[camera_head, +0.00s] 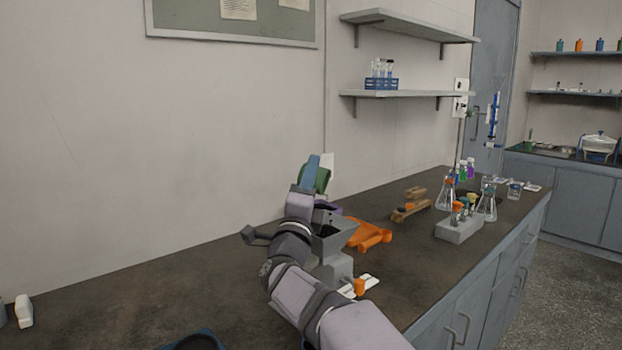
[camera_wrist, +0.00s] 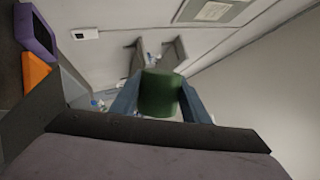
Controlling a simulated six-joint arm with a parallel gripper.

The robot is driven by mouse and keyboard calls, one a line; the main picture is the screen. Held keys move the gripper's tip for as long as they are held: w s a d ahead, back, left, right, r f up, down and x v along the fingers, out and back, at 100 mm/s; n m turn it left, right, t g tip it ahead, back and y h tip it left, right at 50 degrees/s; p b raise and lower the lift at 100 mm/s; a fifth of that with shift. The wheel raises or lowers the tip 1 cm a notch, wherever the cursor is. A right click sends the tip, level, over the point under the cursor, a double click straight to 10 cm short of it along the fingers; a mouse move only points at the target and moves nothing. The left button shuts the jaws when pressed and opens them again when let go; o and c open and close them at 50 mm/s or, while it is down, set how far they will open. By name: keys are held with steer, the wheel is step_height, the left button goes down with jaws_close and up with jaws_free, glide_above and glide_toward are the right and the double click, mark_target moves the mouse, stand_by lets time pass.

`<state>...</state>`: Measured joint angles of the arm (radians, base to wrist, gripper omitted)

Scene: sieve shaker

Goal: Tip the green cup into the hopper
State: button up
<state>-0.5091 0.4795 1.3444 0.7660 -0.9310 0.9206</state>
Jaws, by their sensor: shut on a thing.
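The green cup (camera_wrist: 160,95) is held between the two blue fingers of my gripper (camera_wrist: 158,104) in the wrist view. In the head view the green cup (camera_head: 322,179) shows partly behind my gripper (camera_head: 312,170), raised above the bench and looking tilted. The grey hopper (camera_head: 333,238) stands on the bench just below and to the right of my wrist, its open dark top facing up. The cup is above and behind the hopper in the picture, apart from it. The cup's mouth and contents are hidden.
An orange part (camera_head: 370,235) lies right of the hopper. Further right are a wooden rack (camera_head: 410,207), a grey block with tubes (camera_head: 460,228) and glass flasks (camera_head: 487,207). A blue-rimmed item (camera_head: 195,341) is at the front edge. The left of the bench (camera_head: 150,300) is mostly clear.

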stand_by(0.4)
steer(key=n, duration=0.1)
steer(key=n+y, duration=0.1)
steer(key=n, duration=0.1)
steer(key=shift+a+r+y+p, duration=0.15)
steer(key=shift+y+p, duration=0.15)
steer(key=shift+p, duration=0.1)
steer(key=shift+w+a+n+y, duration=0.15)
steer(key=shift+n+y, duration=0.25)
steer(key=shift+n, duration=0.4)
steer(key=shift+a+f+n+y+p, duration=0.15)
steer(key=shift+f+n+y+p, duration=0.2)
steer(key=shift+n, duration=0.25)
steer(key=shift+r+g, duration=0.15)
steer(key=shift+g, duration=0.15)
steer(key=n+p, duration=0.1)
steer(key=n+y+p, duration=0.1)
steer(key=n, duration=0.1)
steer(key=shift+a+r+n+g+y, duration=0.15)
steer(key=shift+r+n+g+y, duration=0.05)
steer(key=shift+n+g+y, duration=0.1)
steer(key=shift+a+f+n+g+y+p, duration=0.1)
steer(key=shift+n+g+y+p, duration=0.3)
steer(key=shift+n+p, duration=0.45)
steer(key=shift+f+n, duration=0.2)
steer(key=shift+n, duration=0.15)
